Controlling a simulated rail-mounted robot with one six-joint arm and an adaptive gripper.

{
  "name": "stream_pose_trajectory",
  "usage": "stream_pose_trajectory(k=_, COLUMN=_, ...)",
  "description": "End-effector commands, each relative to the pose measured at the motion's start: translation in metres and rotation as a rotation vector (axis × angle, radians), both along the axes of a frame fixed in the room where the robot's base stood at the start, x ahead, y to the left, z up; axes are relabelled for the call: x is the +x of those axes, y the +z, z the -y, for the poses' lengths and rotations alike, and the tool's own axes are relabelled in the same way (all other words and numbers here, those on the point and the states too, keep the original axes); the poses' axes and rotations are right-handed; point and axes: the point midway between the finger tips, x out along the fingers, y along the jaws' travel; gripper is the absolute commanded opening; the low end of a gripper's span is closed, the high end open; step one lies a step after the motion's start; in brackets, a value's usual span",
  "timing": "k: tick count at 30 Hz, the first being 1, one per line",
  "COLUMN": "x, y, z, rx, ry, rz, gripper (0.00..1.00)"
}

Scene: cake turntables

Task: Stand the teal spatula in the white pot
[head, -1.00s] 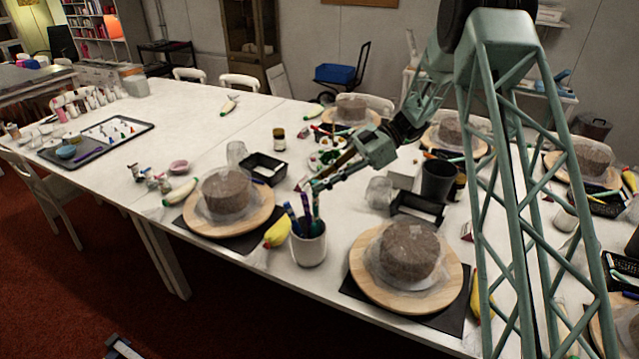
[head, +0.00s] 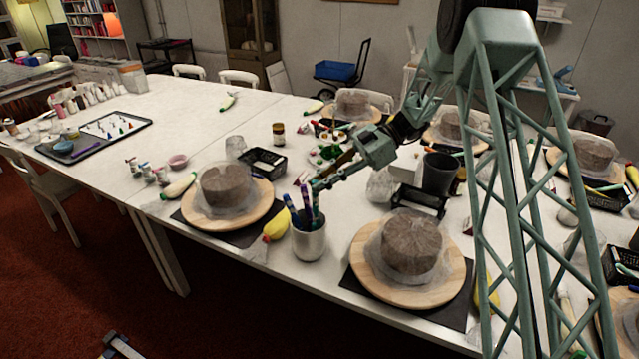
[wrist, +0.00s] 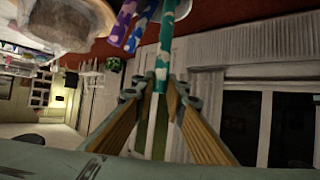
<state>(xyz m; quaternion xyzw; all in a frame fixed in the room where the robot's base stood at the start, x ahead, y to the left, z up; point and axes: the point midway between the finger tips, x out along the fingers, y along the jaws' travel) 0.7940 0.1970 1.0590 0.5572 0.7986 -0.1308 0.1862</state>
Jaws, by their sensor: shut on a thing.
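The white pot (head: 310,243) stands upright near the table's front edge in the head view, between two cakes on wooden turntables. A blue tool (head: 291,207) and a purple tool (head: 307,197) lean in it. My gripper (head: 317,187) is just above the pot's mouth. In the wrist view my gripper (wrist: 160,88) is shut on the teal spatula, whose white-patterned teal handle (wrist: 167,38) runs beside the blue (wrist: 142,27) and purple (wrist: 123,22) handles. A green part of it shows between the fingers. The handle's far end is out of sight, so I cannot tell how deep it reaches.
The left cake's turntable (head: 262,206) and the right cake's turntable (head: 362,270) flank the pot. A yellow-topped tube (head: 275,226) lies close on its left. A black container (head: 440,174) and black basket (head: 262,162) stand behind.

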Motion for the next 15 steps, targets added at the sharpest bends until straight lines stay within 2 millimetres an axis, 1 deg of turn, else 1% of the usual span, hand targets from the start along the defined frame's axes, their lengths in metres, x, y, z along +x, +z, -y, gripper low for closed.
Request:
stream_pose_trajectory(k=5, x=0.0, y=0.0003, z=0.0, rx=0.0, ry=0.0, rz=0.0, gripper=0.0)
stream_pose_trajectory(k=6, x=0.0, y=0.0003, z=0.0, rx=0.0, ry=0.0, rz=0.0, gripper=0.13)
stream_pose_trajectory(k=9, x=0.0, y=0.0002, z=0.0, rx=0.0, ry=0.0, rz=0.0, gripper=0.22)
stream_pose_trajectory(k=11, x=0.0, y=0.0002, z=0.0, rx=0.0, ry=0.0, rz=0.0, gripper=0.27)
stream_pose_trajectory(k=15, x=0.0, y=0.0002, z=0.0, rx=0.0, ry=0.0, rz=0.0, gripper=0.28)
